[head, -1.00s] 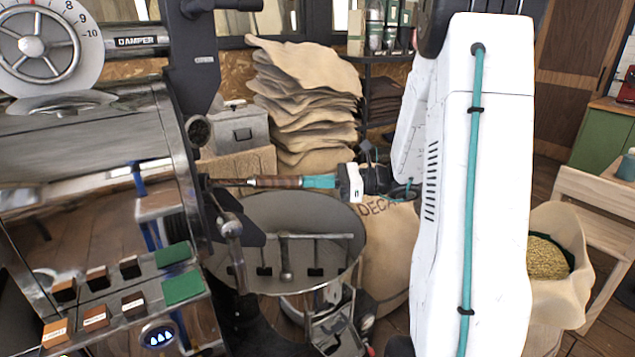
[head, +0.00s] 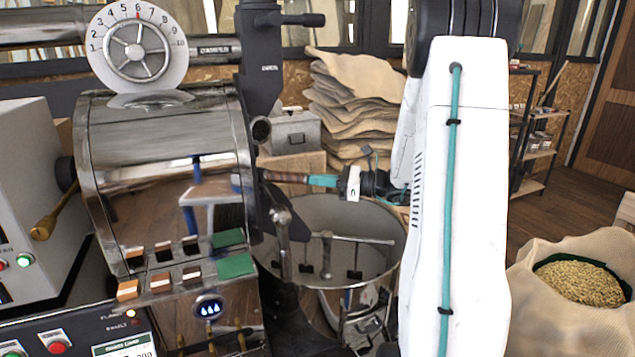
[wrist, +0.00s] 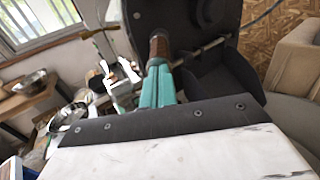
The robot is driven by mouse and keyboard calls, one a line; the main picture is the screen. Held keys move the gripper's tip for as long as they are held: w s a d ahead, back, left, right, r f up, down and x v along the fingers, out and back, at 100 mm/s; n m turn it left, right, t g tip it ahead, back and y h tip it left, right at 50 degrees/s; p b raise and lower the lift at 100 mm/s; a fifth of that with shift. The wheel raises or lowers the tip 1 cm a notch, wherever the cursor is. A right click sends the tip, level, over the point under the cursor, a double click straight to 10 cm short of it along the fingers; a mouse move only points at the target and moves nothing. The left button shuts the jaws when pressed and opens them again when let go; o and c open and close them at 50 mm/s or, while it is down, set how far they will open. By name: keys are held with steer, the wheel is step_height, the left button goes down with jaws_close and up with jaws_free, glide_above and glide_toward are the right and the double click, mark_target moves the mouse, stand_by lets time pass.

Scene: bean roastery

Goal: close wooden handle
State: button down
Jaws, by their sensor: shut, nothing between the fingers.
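The brown wooden handle (head: 285,177) sticks out sideways from the dark front of the shiny roaster (head: 165,150), above the round cooling pan (head: 345,218). My gripper (head: 311,181) has teal fingers, shut and empty. The fingertips are at the outer end of the handle, in line with it. In the wrist view the handle (wrist: 158,47) shows just beyond the teal fingertips (wrist: 158,68), in front of a dark round plate. They look touching or nearly so. The handle's inner end is hidden in the head view.
My white arm fills the middle right of the head view. A stack of burlap sacks (head: 350,100) and a grey metal box (head: 290,132) stand behind the handle. An open sack of beans (head: 580,280) is at right. Wooden floor behind it is clear.

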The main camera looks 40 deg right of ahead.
mark_target(290, 178)
steer(key=shift+w+r, duration=0.1)
steer(key=v, duration=1.4)
stand_by(2.4)
steer(key=c, duration=1.6)
jaws_free()
steer(key=shift+w+a, duration=0.15)
steer(key=shift+w, duration=0.1)
steer(key=o, duration=0.5)
steer(key=shift+w+a+n, duration=0.4)
steer(key=shift+w+a, duration=0.25)
steer(key=shift+w, duration=0.3)
steer(key=w+a, duration=0.4)
steer(key=w+a+n, duration=0.1)
steer(key=w+a, duration=0.3)
steer(key=w, duration=0.1)
steer(key=w+a+n, duration=0.1)
steer(key=w+a, duration=0.3)
steer(key=w, duration=0.1)
steer(key=shift+w, duration=0.25)
